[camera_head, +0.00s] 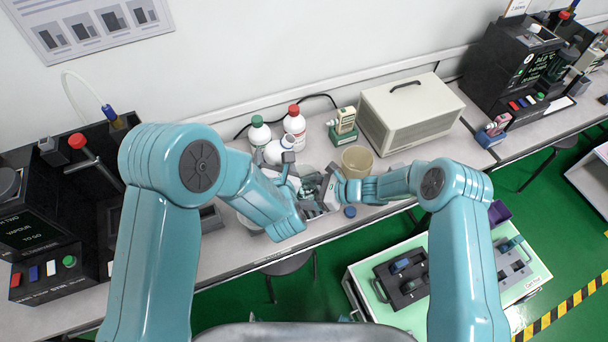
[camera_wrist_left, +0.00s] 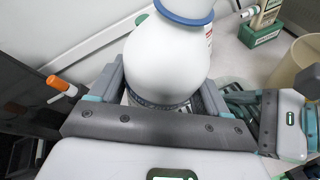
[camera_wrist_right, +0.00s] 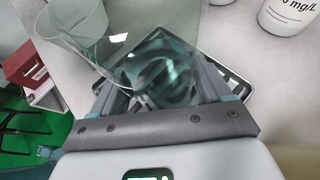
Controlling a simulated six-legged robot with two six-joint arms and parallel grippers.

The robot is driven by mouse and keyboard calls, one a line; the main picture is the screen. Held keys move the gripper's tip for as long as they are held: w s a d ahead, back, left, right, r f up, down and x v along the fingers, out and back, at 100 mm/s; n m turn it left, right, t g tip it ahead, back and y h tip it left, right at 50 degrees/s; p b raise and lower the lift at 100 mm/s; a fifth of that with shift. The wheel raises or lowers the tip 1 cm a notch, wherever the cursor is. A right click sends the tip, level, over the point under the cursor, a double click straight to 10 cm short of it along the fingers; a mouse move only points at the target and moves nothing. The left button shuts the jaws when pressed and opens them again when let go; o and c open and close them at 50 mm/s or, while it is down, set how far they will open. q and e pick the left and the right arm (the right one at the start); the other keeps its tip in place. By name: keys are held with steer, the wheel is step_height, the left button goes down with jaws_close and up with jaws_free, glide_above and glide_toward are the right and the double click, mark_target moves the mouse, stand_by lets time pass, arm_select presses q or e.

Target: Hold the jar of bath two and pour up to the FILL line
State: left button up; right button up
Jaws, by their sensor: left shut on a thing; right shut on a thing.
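My left gripper (camera_wrist_left: 160,100) is shut on a white bottle (camera_wrist_left: 165,60) with a blue ring at its neck. The bottle also shows in the head view (camera_head: 273,153), partly behind my left arm. My right gripper (camera_wrist_right: 165,95) is shut on a clear glass jar (camera_wrist_right: 160,65), whose greenish walls rise between the fingers. In the head view my two grippers are close together over the bench, and the jar is mostly hidden between them. I cannot make out a FILL line or the liquid level.
Behind are a green-capped bottle (camera_head: 259,133), a red-capped bottle (camera_head: 294,125), a green-based tester (camera_head: 344,125) and a beige case (camera_head: 410,110). A blue cap (camera_head: 350,212) lies near the bench's front edge.

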arm_select(q)
steer(key=shift+a+f+m+t+y, duration=0.1)
steer(key=shift+a+f+m+y, duration=0.25)
steer(key=shift+a+f+m, duration=0.25)
steer(key=shift+a+f+m+t+y, duration=0.1)
steer(key=shift+a+f+m+y, duration=0.2)
steer(key=shift+f+m, duration=0.4)
steer(key=shift+a+f+m+t+y, duration=0.1)
steer(key=shift+a+f+m+y, duration=0.3)
steer(key=shift+f, duration=0.4)
stand_by(5.9)
